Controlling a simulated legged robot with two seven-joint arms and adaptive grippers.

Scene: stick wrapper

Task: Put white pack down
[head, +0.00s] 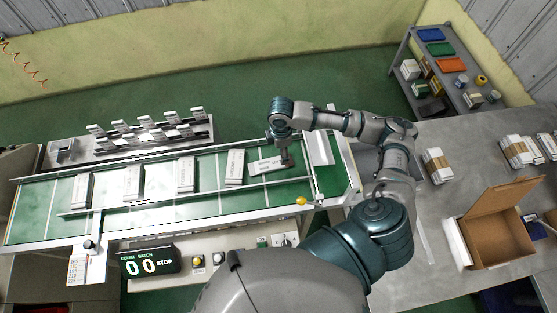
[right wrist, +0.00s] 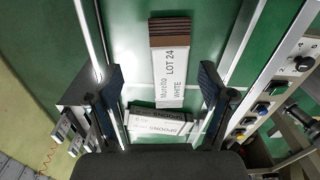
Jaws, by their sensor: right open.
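My left gripper is out of view.
Several white packs, such as one (head: 186,174), lie crosswise on the conveyor (head: 110,190). A rack of packs (head: 140,140) stands behind it. A counter display (head: 150,262) and control buttons are in front. An open cardboard box (head: 490,240) is on the grey table at right.

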